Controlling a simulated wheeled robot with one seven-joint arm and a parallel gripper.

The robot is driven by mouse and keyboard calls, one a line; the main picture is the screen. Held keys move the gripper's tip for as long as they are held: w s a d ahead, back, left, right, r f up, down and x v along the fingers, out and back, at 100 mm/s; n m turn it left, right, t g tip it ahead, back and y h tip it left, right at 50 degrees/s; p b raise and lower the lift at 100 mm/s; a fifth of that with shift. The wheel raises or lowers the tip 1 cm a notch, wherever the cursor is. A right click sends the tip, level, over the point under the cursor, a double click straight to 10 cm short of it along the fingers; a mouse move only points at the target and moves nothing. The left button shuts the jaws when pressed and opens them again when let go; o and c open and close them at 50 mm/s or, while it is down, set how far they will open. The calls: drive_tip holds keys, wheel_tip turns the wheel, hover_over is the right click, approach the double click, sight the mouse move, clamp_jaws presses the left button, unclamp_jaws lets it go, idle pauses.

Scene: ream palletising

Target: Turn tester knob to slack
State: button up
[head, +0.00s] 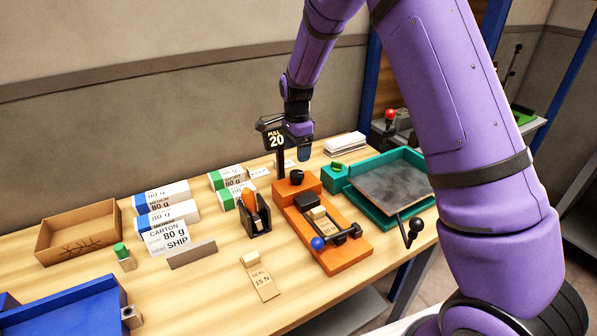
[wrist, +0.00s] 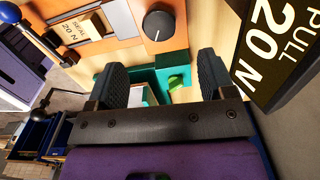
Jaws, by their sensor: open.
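The orange tester (head: 345,262) stands on the wooden table, with a round black knob (head: 297,176) on its raised back end. The knob (wrist: 160,22) also shows in the wrist view, with a short pale mark on its top. A tan seal strip marked 20 N (wrist: 82,30) lies in the tester. My gripper (head: 304,156) is above and slightly right of the knob, apart from it. In the wrist view my gripper (wrist: 160,68) has its two dark fingers spread wide with nothing between them, and the knob lies beyond the fingertips.
A black sign reading PULL 20 (head: 274,138) stands on a post close to my gripper's left. A teal tray device (head: 425,206) is right of the tester. Reams (head: 170,238), an open carton (head: 78,236) and a SEAL 15 N strip (head: 262,284) lie left.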

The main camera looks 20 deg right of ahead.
sight(297, 173)
wheel_tip(297, 173, down, 8)
drive_tip(key=shift+f, duration=0.2)
idle(0.3)
drive_tip(key=c, duration=0.9)
